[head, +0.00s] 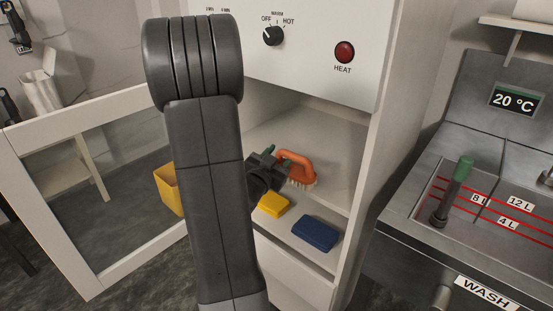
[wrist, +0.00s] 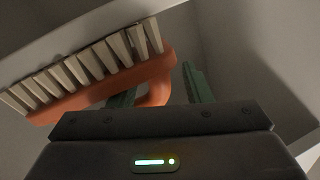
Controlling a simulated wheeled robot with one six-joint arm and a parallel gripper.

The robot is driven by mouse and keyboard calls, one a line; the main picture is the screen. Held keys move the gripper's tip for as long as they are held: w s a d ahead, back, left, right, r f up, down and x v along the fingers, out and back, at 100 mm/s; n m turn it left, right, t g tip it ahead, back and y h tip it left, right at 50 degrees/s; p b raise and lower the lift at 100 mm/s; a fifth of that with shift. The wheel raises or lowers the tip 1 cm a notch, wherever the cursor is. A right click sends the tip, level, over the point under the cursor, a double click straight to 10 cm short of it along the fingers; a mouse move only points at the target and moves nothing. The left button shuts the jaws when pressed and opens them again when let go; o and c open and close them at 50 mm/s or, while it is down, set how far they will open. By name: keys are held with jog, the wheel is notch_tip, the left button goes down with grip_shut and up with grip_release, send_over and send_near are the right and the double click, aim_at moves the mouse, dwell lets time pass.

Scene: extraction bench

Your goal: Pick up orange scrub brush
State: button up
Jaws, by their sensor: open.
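The orange scrub brush (head: 298,163) stands on the cabinet shelf, its pale bristles facing down in the head view. In the wrist view the brush (wrist: 105,82) shows large, with its bristle rows toward the upper left and its curved handle toward the right. My gripper (head: 270,153) is at the left end of the brush in the head view. In the wrist view its green fingers (wrist: 160,90) are apart, with part of the orange handle between them. One finger is partly hidden by the brush. I cannot tell whether either finger touches the handle.
A yellow sponge (head: 273,204) and a dark blue sponge (head: 316,233) lie near the shelf front. The cabinet side wall (head: 372,165) is close on the right. The open door (head: 70,115) and a yellow bin (head: 169,189) are on the left.

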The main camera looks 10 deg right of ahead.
jog(key=v, duration=1.3)
jog(key=shift+s+a, duration=0.2)
jog(key=shift+s, duration=0.15)
